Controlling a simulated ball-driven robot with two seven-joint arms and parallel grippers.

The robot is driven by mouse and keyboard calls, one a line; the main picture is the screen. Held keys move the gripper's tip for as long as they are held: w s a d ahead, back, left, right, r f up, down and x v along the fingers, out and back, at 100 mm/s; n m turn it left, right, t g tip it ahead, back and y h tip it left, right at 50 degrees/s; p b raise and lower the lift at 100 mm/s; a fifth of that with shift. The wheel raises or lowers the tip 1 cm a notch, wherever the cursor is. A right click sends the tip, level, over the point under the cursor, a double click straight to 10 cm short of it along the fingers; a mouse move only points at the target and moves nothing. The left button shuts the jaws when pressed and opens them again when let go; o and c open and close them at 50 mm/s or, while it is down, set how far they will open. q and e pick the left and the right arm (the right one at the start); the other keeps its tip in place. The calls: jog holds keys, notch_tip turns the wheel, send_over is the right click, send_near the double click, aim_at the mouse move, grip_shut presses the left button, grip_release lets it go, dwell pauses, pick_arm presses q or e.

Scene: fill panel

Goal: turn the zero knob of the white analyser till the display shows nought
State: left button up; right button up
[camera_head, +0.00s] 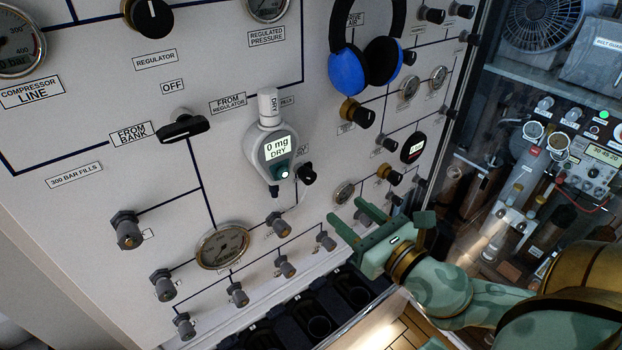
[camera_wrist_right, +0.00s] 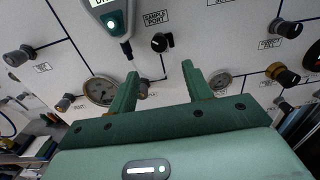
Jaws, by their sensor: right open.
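The white analyser (camera_head: 258,147) hangs on the panel, slightly tilted, with a white top marked DRY. Its display (camera_head: 277,148) reads "0 mg DRY". The small dark teal zero knob (camera_head: 283,172) sits below the display. In the right wrist view the analyser's lower end (camera_wrist_right: 108,14) and the knob (camera_wrist_right: 114,24) show at the top edge, with the display cut off. My green right gripper (camera_head: 346,211) is open and empty, below and to the right of the analyser, clear of the knob. Its two fingers (camera_wrist_right: 160,72) show apart in the wrist view. My left gripper is not in view.
The black sample port knob (camera_head: 306,174) sits close to the right of the analyser. Blue headphones (camera_head: 366,65) hang above right. A gauge (camera_head: 222,246) and several grey fittings (camera_head: 285,266) stick out below. Black holders (camera_head: 350,288) stand at the panel's foot.

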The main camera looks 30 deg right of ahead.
aim_at(311, 180)
jog(key=w+p, duration=0.1)
jog(key=w, duration=0.6)
jog(key=w+a+p, duration=0.1)
jog(key=w, duration=0.3)
jog(key=shift+w+r+p, duration=0.1)
jog(key=shift+p, duration=0.25)
jog(key=shift+w, duration=0.45)
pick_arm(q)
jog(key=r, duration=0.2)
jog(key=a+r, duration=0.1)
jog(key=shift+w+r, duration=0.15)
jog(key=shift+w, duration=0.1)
pick_arm(e)
jog(key=shift+s, duration=0.1)
jog(key=shift+c, duration=0.3)
